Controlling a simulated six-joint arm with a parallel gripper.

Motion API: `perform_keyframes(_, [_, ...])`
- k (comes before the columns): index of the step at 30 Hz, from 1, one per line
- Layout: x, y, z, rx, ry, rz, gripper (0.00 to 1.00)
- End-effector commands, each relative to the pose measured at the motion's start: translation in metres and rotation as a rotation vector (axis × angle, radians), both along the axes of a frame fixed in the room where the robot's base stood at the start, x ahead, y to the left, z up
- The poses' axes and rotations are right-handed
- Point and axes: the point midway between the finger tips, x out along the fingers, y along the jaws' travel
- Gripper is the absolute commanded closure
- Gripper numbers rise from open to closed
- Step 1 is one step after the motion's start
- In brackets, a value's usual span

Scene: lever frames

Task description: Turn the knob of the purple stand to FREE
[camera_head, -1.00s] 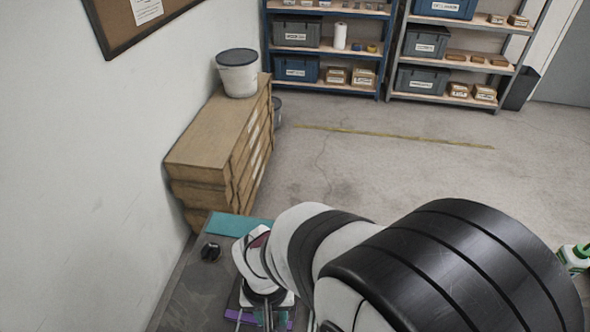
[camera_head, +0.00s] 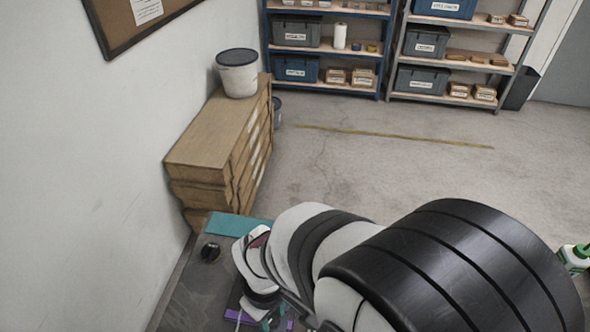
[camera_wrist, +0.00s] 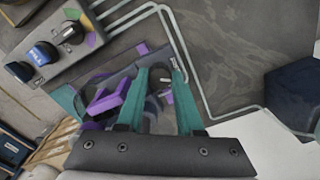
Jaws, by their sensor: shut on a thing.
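The purple stand (camera_wrist: 103,103) lies at the left of my fingers in the wrist view. In the head view only purple strips of it (camera_head: 240,316) show at the bottom edge, beside and under my wrist. My gripper (camera_wrist: 160,78) has two teal fingers, shut on a dark grey rounded part (camera_wrist: 157,100) between them, which looks like the stand's knob. My fingers and the gripper body hide much of it. I cannot read any FREE mark or tell where the knob points.
In the wrist view a grey panel (camera_wrist: 100,48) with several dark and blue knobs stands upper left, with pale pipes (camera_wrist: 178,45) nearby. A dark blue block (camera_wrist: 295,92) is at right. The head view shows a black knob-like thing (camera_head: 210,252) and a teal mat (camera_head: 235,225).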

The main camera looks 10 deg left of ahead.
Motion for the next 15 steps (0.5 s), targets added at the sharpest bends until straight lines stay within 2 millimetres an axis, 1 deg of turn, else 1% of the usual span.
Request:
perform_keyframes(6, [0.0003,0.0004,0.0005,0.002,-0.001,0.183,1.0])
perform_keyframes(15, [0.0003,0.0004,0.0005,0.001,-0.002,0.374,1.0])
